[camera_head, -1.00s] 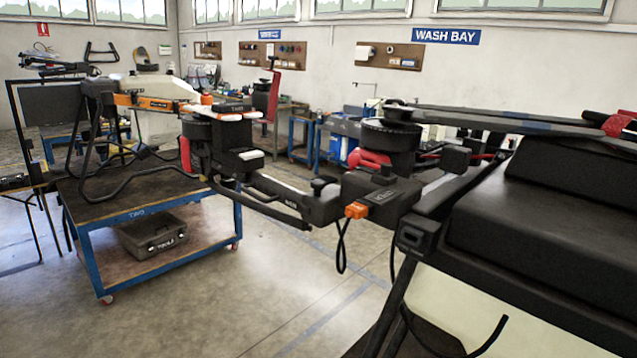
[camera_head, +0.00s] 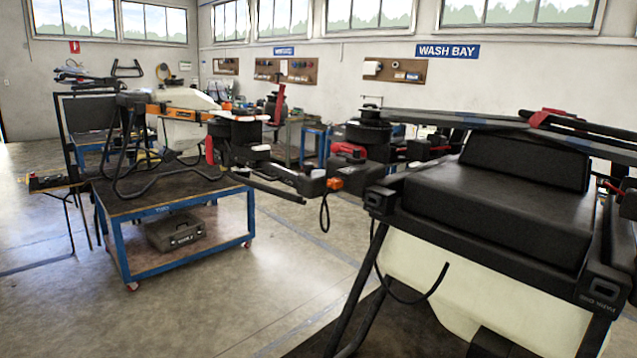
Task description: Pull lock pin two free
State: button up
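A large black spray drone (camera_head: 480,215) with a pale tank fills the right side. Its folded arm reaches left to a motor. A small orange fitting (camera_head: 334,184) sits on this arm with a black cord loop hanging below it. I cannot tell whether it is lock pin two; no readable pin label shows. A second drone with an orange arm (camera_head: 160,109) stands on a blue-framed cart (camera_head: 187,248) at the left. A red strip (camera_head: 209,150) hangs near its motor. My gripper is not in view.
A grey case (camera_head: 175,232) lies on the cart's lower shelf. A small table (camera_head: 50,183) stands at far left. Pegboards and a wash bay sign (camera_head: 448,51) are on the back wall. Open concrete floor (camera_head: 270,290) lies between cart and large drone.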

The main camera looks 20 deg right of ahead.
aim_at(308, 166)
jog(key=z, duration=0.3)
jog(key=k, duration=0.25)
jog(key=u, duration=0.8)
jog(key=i, duration=1.9)
jog(key=z, duration=0.8)
